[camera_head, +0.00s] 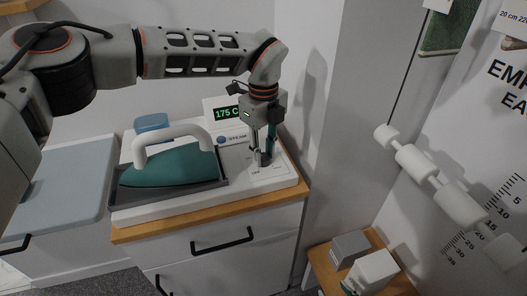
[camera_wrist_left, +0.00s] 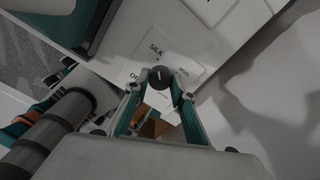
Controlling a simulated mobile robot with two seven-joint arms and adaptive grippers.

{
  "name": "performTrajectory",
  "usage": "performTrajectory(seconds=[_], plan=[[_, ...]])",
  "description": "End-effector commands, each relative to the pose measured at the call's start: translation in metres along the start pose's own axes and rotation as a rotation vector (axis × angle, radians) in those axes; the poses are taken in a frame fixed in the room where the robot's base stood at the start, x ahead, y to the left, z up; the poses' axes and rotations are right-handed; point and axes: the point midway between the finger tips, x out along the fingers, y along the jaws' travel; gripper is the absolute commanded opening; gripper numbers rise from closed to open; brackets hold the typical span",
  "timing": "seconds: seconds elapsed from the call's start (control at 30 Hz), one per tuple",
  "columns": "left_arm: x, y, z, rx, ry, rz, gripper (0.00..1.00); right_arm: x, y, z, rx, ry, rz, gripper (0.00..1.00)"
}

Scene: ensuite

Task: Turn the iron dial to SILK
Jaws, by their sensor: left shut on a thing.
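The iron dial (camera_wrist_left: 158,75) is a dark round knob on a white panel. The labels SILK (camera_wrist_left: 155,49) and WOOL (camera_wrist_left: 188,72) are readable around it, and another is partly hidden at its left. I cannot clearly tell which label the dial points at. My left gripper (camera_head: 262,158) reaches down onto the right part of the white iron station (camera_head: 285,182); in the left wrist view its fingers (camera_wrist_left: 160,84) are shut on the dial, one on each side. The teal iron (camera_head: 175,168) with a white handle rests in a grey tray at the left. My right gripper is not in view.
A display (camera_head: 227,113) reading 175 C stands behind the dial. A blue block (camera_head: 152,122) is behind the iron. The station stands on a drawer cabinet (camera_head: 222,240). At the right are a small wooden stand with boxes (camera_head: 374,271) and white rollers (camera_head: 416,161).

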Motion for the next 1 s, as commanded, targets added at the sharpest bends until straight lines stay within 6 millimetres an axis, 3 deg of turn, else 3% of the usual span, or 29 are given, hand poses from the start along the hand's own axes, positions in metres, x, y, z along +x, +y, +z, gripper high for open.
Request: performTrajectory(seconds=[0.07,0.1,0.17,0.57,0.73,1.0], plan=[[0.000,0.000,0.000,0.000,0.000,0.000,0.03,0.000,0.000,-0.001,0.000,0.001,0.000,0.40],[0.000,0.000,0.000,0.000,0.000,0.000,0.27,0.000,0.000,-0.001,0.000,0.002,0.000,0.40],[0.000,0.000,0.000,0.000,0.000,0.000,0.41,0.000,0.000,-0.001,0.000,0.002,0.000,0.40],[-0.003,0.000,0.000,0.001,-0.001,-0.001,0.41,0.000,0.001,0.002,-0.005,-0.004,0.001,0.40],[-0.025,-0.001,0.001,0.000,-0.002,-0.003,0.41,0.000,0.001,0.001,-0.003,-0.003,0.000,0.40],[-0.080,-0.001,0.001,0.000,-0.003,-0.003,0.41,0.000,0.000,0.001,-0.001,-0.001,0.000,0.40]])
